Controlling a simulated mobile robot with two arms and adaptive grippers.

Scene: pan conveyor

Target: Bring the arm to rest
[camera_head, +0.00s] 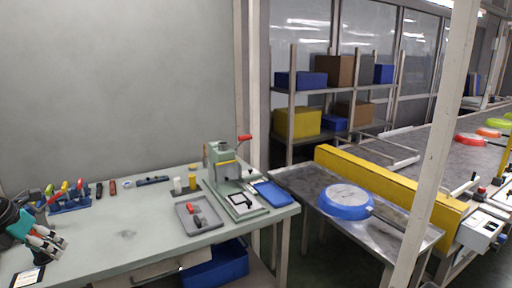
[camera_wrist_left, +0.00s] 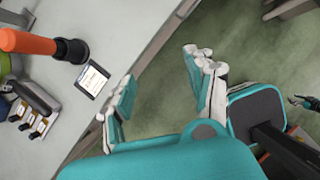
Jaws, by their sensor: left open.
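My left gripper (camera_head: 50,240) is at the far left of the head view, over the left end of the green workbench (camera_head: 130,236). In the left wrist view my left gripper (camera_wrist_left: 160,95) has its two fingers spread wide with nothing between them. Below the gap lie the bench's edge and the green floor. A small dark card-like device (camera_wrist_left: 92,80) lies on the bench beside the fingers. It also shows in the head view (camera_head: 27,278).
A blue rack of tools (camera_head: 70,200) stands close behind the gripper. A grey tray (camera_head: 200,217) and a green press (camera_head: 222,165) stand further right. A blue pan (camera_head: 345,200) lies on the metal table. The bench's middle is clear.

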